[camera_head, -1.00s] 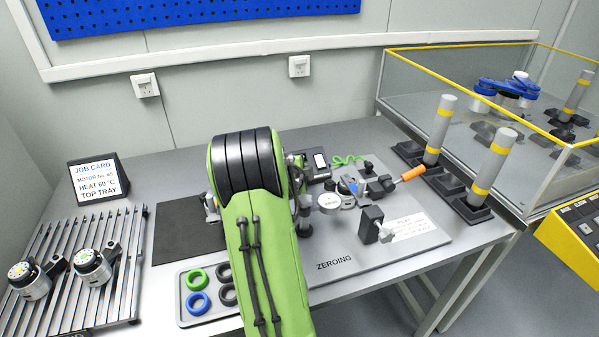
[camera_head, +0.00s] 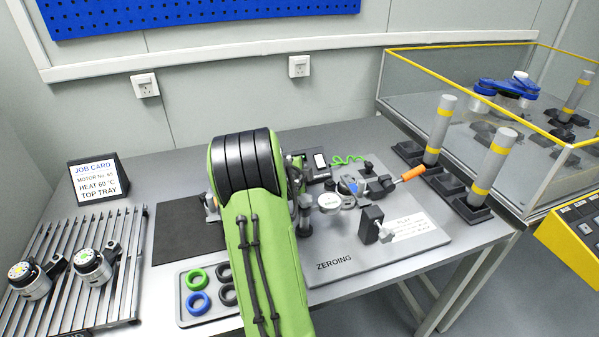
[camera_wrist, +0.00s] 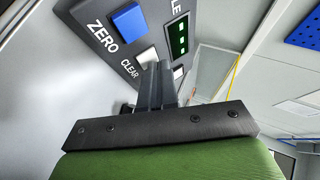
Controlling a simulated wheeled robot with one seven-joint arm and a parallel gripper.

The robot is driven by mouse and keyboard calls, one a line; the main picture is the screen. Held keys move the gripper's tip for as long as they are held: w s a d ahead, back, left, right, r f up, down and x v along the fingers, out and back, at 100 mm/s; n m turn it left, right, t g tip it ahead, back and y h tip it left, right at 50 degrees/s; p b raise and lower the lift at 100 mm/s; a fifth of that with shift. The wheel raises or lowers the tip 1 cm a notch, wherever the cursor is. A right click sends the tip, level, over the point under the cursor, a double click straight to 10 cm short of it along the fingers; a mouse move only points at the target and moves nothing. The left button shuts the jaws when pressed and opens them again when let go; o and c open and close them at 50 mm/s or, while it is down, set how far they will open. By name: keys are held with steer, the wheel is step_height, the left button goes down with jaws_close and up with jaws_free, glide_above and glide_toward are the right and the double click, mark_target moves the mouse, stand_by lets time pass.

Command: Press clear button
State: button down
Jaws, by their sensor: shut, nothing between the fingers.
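The clear button (camera_wrist: 147,56) is a pale square button beside the printed word CLEAR on a dark grey panel (camera_wrist: 112,48) in the wrist view. My gripper (camera_wrist: 158,68) is shut and empty. Its fingertips are right by the clear button and overlap its lower right edge in the picture. I cannot tell whether they touch it. A larger blue button (camera_wrist: 129,18) beside the word ZERO lies above.
A display with green marks (camera_wrist: 178,38) and another pale button (camera_wrist: 178,72) lie right of the fingers. On the bench, a round dial gauge (camera_head: 330,202) and an orange-handled tool (camera_head: 412,173) stand right of my arm. A tray of rings (camera_head: 190,318) lies left.

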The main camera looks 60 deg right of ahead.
steer(key=shift+s+a+r, duration=0.3)
steer(key=shift+r, duration=0.35)
steer(key=shift+s+a+r+p, duration=0.15)
steer(key=shift+s+a+r, duration=0.2)
steer(key=shift+r, duration=0.3)
steer(key=shift+s+a+r+p, duration=0.1)
steer(key=shift+s+a+r, duration=0.25)
steer(key=shift+r, duration=0.35)
steer(key=shift+s+a+r+p, duration=0.15)
steer(key=shift+s+a+r, duration=0.2)
steer(key=shift+r, duration=0.3)
